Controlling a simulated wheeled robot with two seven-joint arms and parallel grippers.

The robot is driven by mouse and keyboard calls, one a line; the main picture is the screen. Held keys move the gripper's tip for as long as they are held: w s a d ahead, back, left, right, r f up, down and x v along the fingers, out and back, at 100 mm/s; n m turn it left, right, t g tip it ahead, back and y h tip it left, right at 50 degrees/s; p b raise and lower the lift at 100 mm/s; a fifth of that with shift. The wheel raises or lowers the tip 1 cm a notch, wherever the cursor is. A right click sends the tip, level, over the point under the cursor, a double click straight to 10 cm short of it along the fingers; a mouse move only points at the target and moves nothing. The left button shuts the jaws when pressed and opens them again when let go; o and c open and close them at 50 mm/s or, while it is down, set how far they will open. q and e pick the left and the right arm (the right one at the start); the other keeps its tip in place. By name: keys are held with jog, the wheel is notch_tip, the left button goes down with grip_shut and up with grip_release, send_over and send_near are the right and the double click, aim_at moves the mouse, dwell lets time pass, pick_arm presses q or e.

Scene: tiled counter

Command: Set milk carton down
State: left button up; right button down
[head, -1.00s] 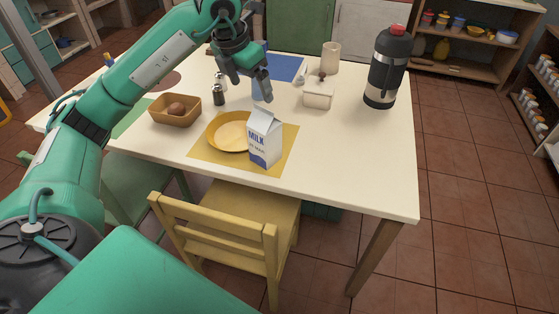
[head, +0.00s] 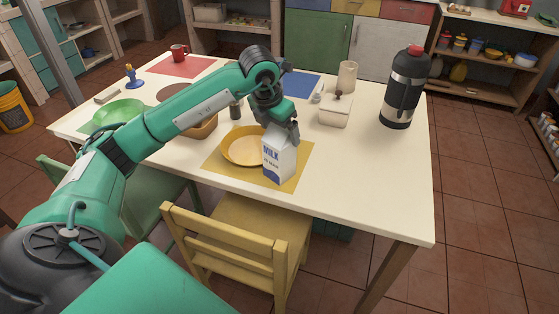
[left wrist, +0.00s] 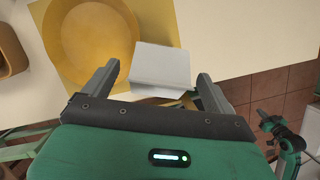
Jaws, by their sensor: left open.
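The white and blue milk carton (head: 279,161) stands upright on the yellow placemat (head: 297,172), at the right edge of the yellow plate (head: 240,150). I cannot tell whether carton and plate touch.
A brown bowl (head: 203,128) and a dark shaker (head: 235,111) stand behind the plate, partly behind my arm. A white lidded box (head: 335,113), a beige cup (head: 347,77) and a black flask (head: 403,90) stand further right. The table's front right (head: 380,185) is clear.

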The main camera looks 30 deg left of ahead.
pick_arm(q)
jog(key=x, duration=0.3)
jog(key=shift+r, duration=0.1)
jog(key=shift+c, duration=0.4)
jog(key=shift+r, duration=0.1)
grip_shut()
jog(key=shift+r, duration=0.1)
